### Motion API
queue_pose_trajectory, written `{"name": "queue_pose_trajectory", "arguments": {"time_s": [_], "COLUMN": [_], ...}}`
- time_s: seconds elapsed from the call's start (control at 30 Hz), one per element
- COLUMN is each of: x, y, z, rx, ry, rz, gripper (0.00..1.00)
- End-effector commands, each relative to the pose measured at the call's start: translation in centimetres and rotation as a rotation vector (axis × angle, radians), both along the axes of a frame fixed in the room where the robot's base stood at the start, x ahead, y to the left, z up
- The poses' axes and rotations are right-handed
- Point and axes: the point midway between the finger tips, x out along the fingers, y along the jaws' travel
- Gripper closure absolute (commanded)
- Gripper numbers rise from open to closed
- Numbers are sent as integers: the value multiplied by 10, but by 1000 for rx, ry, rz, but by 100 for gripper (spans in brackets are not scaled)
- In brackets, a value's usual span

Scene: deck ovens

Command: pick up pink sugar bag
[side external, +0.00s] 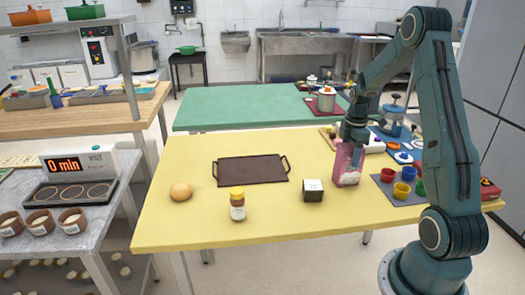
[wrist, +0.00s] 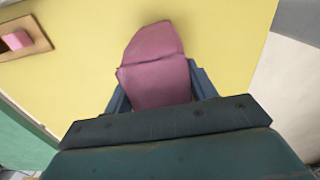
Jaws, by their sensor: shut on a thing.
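The pink sugar bag (side external: 348,167) stands upright on the right part of the yellow table (side external: 222,225) in the side view, with a whitish lower part. My gripper (side external: 354,140) comes down over it from above and is shut on its upper part. In the wrist view the pink bag (wrist: 155,70) sits between the two fingers (wrist: 158,88). The bag's underside is hidden, so I cannot tell whether it touches the table.
A dark tray (side external: 252,170), an orange-brown ball (side external: 180,191), a jar with a yellow lid (side external: 237,204) and a small black-and-white box (side external: 313,190) stand to the left. Coloured cups (side external: 402,190) on a grey mat are close on the right.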

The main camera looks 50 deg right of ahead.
Motion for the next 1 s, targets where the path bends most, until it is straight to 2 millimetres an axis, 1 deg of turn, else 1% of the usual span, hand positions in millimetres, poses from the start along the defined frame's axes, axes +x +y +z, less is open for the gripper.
{"name": "queue_pose_trajectory", "arguments": {"time_s": [0.37,0.57,0.77,1.0], "x": [1,1,1,1], "y": [-1,-1,-1,-2], "z": [4,16,39,81], "rx": [-4,-5,-7,-9], "ry": [-3,-5,-6,-7], "rz": [0,0,0,0], "gripper": [100,100,100,100]}}
